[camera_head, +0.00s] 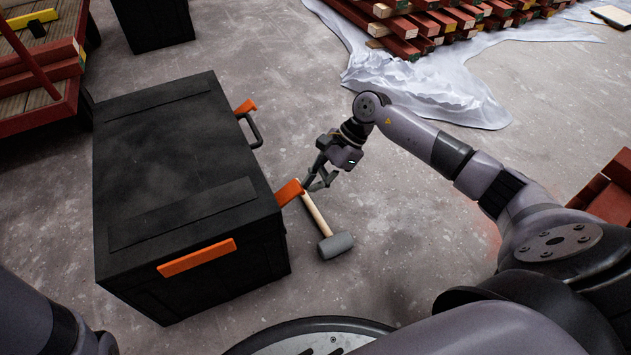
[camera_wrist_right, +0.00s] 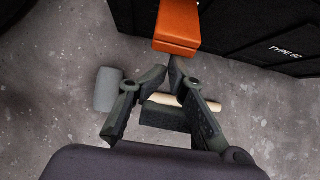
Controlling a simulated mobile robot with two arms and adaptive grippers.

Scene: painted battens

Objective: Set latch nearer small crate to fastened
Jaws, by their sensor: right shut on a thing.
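A large black case (camera_head: 170,180) stands on the floor with orange latches. On its right side, one latch (camera_head: 246,107) is at the far end, closer to a smaller black crate (camera_head: 153,22) behind; another latch (camera_head: 288,193) is at the near corner. My right gripper (camera_head: 309,184) is at the near latch's outer end. In the right wrist view that latch (camera_wrist_right: 178,28) reaches down to the fingertips (camera_wrist_right: 168,72), which are shut on its end; the exact contact is partly hidden. The near latch juts outward from the case. My left gripper is out of view.
A mallet (camera_head: 335,245) lies on the floor below my right gripper. A dark handle (camera_head: 254,132) projects between the two side latches. A third orange piece (camera_head: 197,258) is on the case's front. Stacked red battens (camera_head: 440,25) and plastic sheeting (camera_head: 430,85) lie behind.

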